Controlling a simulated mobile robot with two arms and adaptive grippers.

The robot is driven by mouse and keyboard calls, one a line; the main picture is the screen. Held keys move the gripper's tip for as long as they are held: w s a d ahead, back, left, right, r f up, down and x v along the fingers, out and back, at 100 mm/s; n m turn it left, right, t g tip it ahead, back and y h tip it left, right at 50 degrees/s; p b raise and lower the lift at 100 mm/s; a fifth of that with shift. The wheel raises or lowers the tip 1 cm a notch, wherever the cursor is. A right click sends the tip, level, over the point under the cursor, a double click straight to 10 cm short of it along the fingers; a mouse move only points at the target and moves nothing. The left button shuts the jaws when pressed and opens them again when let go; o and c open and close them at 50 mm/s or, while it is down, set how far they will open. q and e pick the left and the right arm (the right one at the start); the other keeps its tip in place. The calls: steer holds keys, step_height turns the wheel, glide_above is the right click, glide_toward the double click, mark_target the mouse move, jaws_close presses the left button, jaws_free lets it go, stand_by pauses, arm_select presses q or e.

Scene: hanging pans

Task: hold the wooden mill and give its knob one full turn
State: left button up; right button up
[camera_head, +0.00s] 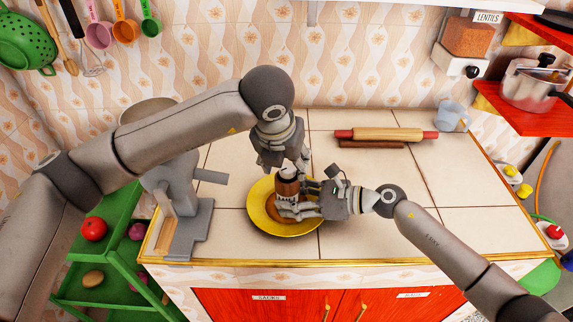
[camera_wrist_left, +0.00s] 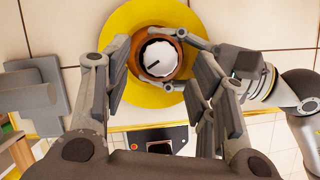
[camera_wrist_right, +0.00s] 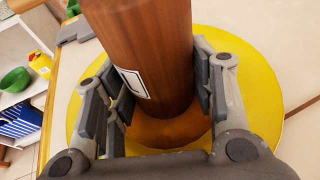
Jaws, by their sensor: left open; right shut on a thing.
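The wooden mill (camera_head: 287,188) is brown and stands upright, or nearly so, over the yellow plate (camera_head: 258,221). A pale label (camera_wrist_right: 134,83) shows on its side in the right wrist view. Its pale round knob (camera_wrist_left: 159,60) has a dark line pointing to the lower left in the left wrist view. My right gripper (camera_head: 292,207) is shut around the mill's lower body, with a finger on each side. My left gripper (camera_head: 290,165) is open just above the mill, pointing down. Its fingers stand apart on either side of the knob in the left wrist view, not visibly touching it.
An orange-brown round thing (camera_wrist_right: 166,132) lies on the plate under the mill. A grey stand-like device (camera_head: 180,205) stands to the left. The right counter is clear.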

arm_select(q)
steer(key=shift+x, duration=1.1)
steer(key=c, duration=1)
steer(key=shift+c, duration=0.2)
steer(key=shift+w+a+m+g+h, duration=0.1)
steer(key=shift+m+g+h, duration=0.25)
steer(key=shift+m, duration=1.05)
steer(key=shift+a+m+g+h, duration=0.15)
steer(key=shift+m+h, duration=0.4)
steer(key=shift+m, duration=0.85)
